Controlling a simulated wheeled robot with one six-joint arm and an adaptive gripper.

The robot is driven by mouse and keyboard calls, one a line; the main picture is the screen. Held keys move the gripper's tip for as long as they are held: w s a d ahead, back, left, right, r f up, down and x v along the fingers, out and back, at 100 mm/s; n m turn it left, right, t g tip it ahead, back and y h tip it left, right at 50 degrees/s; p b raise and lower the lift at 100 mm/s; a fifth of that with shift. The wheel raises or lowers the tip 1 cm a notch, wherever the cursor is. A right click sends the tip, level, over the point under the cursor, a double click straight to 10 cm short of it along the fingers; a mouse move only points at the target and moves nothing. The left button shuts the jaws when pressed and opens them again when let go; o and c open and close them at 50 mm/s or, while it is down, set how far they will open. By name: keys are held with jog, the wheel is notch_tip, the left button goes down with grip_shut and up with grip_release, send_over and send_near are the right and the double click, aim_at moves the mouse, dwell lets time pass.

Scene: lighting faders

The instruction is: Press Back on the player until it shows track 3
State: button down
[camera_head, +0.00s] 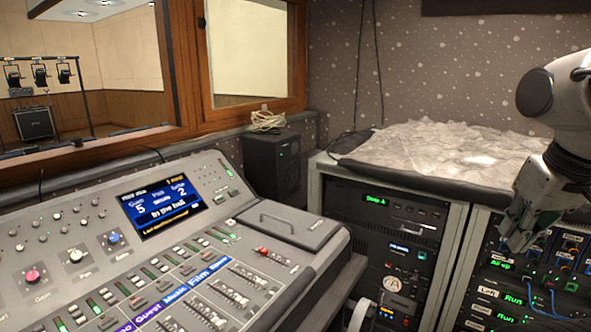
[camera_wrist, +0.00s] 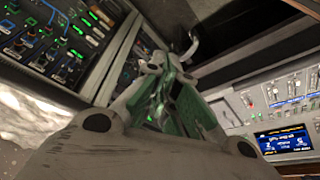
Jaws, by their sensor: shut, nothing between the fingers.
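A black rack unit (camera_head: 410,214) with a small green display and a row of small buttons is at the top of the middle rack in the head view. It looks like the player; its display text is too small to read surely. I cannot tell which button is Back. My gripper (camera_head: 517,232) is at the right, in front of the right-hand rack and apart from the player. It also shows in the wrist view (camera_wrist: 160,100), with green finger parts, shut and empty. The player cannot be made out surely in the wrist view.
A mixing desk (camera_head: 220,262) with a lit screen fills the left and centre. A black speaker (camera_head: 272,165) stands behind it. The right rack (camera_head: 478,285) holds patch cables and green-lit displays. A crumpled pale cover (camera_head: 440,145) lies on top of the racks.

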jog(key=shift+a+r+t, duration=0.2)
jog(key=shift+r+t, duration=0.1)
jog(key=shift+r, duration=0.2)
